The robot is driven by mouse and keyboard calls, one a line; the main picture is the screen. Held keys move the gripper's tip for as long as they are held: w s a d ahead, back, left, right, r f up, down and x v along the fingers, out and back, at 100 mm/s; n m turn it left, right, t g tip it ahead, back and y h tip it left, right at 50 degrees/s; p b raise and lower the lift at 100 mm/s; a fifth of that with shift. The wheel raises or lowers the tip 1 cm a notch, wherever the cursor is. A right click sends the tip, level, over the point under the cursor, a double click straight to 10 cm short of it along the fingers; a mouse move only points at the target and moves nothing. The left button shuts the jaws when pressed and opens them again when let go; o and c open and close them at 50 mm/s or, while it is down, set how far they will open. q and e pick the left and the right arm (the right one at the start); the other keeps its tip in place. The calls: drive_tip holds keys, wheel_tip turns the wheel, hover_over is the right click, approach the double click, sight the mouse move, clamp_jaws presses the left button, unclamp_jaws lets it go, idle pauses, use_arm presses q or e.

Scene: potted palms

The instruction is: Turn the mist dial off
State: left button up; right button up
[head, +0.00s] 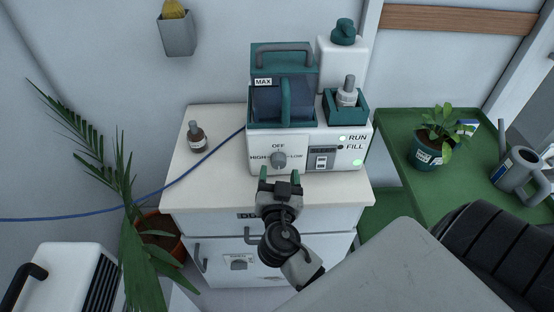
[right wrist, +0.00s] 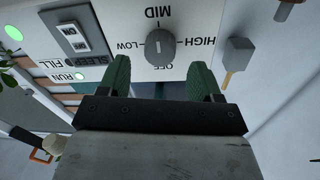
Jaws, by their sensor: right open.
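The mist dial (head: 279,159) is a round grey knob on the front of a white and teal humidifier (head: 340,152). In the right wrist view, which is upside down, the dial (right wrist: 160,48) has MID, LOW, HIGH and OFF around it. A pale mark on its face seems to lie toward MID, but the exact pointing is hard to tell. My right gripper (head: 279,174) is open, just in front of and below the dial. In the wrist view its green fingers (right wrist: 160,78) are spread on the OFF side, apart from the knob. My left gripper is out of view.
A green table (head: 400,150) at right holds a potted plant (head: 425,155) and a watering can (head: 520,175). A palm (head: 130,210) stands left.

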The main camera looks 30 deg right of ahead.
sight(279, 164)
drive_tip(key=shift+p+x, duration=0.3)
drive_tip(key=shift+x, duration=1.55)
drive_tip(key=c, duration=0.9)
